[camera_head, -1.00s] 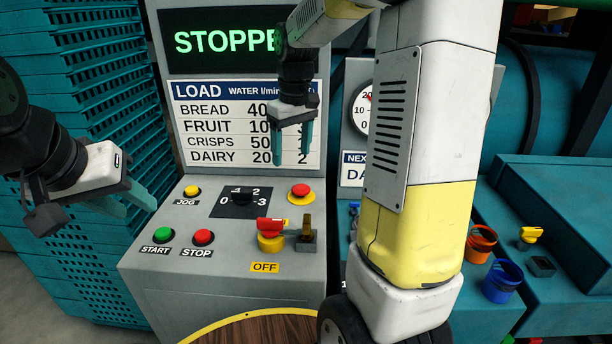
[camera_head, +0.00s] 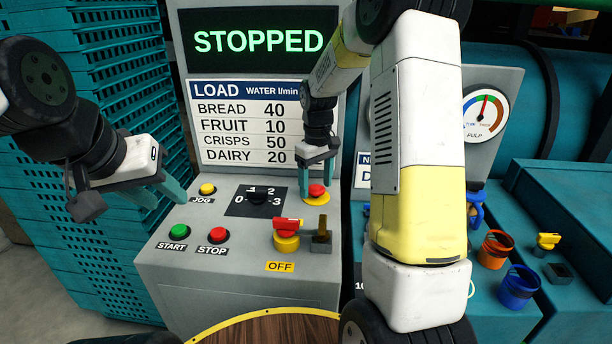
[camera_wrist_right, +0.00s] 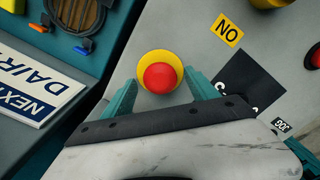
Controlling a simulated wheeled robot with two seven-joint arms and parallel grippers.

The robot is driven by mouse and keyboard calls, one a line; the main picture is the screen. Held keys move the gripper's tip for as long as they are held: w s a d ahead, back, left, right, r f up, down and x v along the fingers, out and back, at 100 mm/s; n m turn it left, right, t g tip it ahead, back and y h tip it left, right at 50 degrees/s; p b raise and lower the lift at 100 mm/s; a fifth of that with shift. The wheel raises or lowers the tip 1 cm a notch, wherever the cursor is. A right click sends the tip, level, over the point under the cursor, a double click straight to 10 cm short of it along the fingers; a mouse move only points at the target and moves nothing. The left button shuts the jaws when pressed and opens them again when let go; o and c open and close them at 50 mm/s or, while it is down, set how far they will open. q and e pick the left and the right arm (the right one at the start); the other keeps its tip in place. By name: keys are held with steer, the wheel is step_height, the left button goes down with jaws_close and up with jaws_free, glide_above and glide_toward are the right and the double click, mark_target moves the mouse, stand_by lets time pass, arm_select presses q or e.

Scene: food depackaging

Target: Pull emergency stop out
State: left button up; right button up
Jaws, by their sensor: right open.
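The emergency stop is a red mushroom button (camera_head: 316,190) on a yellow base, at the right rear of the grey control panel (camera_head: 240,292). It also shows in the right wrist view (camera_wrist_right: 160,77), with its yellow ring (camera_wrist_right: 160,56) around it. My right gripper (camera_head: 319,178) is open and points down at the button. In the wrist view its two teal fingers (camera_wrist_right: 161,84) stand on either side of the yellow ring; I cannot tell whether they touch it. My left gripper (camera_head: 168,198) hangs near the panel's left edge, with its fingers apart and nothing between them.
The panel also carries a yellow JOG button (camera_head: 207,188), green START (camera_head: 180,230), red STOP (camera_head: 218,235), a black rotary selector (camera_head: 258,197) and a red-handled switch (camera_head: 287,226) by an OFF label. The display (camera_head: 260,41) reads STOPPED. Teal crates (camera_head: 110,60) stand at left.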

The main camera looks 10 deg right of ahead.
mark_target(316, 187)
jaws_close()
steer(key=shift+r, duration=0.7)
jaws_free()
step_height(316, 187, up, 8)
stand_by(0.5)
steer(key=shift+f, duration=0.1)
